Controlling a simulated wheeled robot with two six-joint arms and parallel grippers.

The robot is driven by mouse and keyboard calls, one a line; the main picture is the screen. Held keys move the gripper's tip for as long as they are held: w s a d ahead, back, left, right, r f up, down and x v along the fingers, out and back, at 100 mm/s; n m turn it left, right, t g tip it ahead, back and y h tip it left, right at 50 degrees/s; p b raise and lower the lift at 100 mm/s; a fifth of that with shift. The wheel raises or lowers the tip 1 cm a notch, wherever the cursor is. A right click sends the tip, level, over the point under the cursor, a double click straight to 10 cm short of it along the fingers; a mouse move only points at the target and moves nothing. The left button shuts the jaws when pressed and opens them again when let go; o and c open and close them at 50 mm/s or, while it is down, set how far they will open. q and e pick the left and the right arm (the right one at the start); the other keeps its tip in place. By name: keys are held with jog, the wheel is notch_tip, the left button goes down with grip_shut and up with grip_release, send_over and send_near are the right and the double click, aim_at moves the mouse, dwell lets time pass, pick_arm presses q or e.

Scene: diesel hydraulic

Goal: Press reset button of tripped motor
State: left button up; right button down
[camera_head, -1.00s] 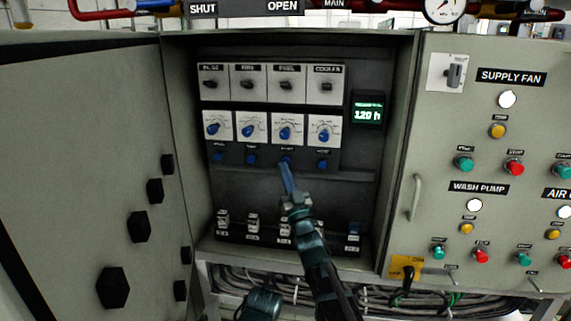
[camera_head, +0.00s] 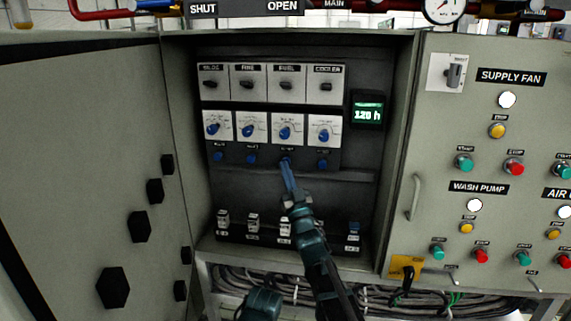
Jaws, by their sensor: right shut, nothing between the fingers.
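An open cabinet holds a row of small blue reset buttons under white units with blue knobs. The first button (camera_head: 218,157), the second button (camera_head: 251,159) and the fourth button (camera_head: 323,164) are in plain view. The third button is mostly hidden behind the tip of my right gripper (camera_head: 287,166). My right gripper is shut with nothing in it and points up at the third button; whether it touches cannot be told. The third unit's blue knob (camera_head: 285,132) sits just above. My left gripper is not in view.
The open cabinet door (camera_head: 85,150) stands at the left. A grey panel (camera_head: 437,210) with coloured buttons and a handle (camera_head: 413,197) is at the right. A lit display (camera_head: 367,113) is inside the cabinet. Terminal blocks (camera_head: 253,222) line the lower part, with cables (camera_head: 290,284) below.

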jog(key=shift+w, duration=0.25)
jog(key=shift+s, duration=0.1)
dwell(0.4)
jog(key=shift+s+a, duration=0.15)
jog(key=shift+s, duration=0.65)
jog(key=shift+s, duration=0.1)
jog(key=s, duration=0.2)
jog(key=s+a, duration=0.1)
jog(key=s, duration=0.1)
jog(key=shift+s, duration=0.4)
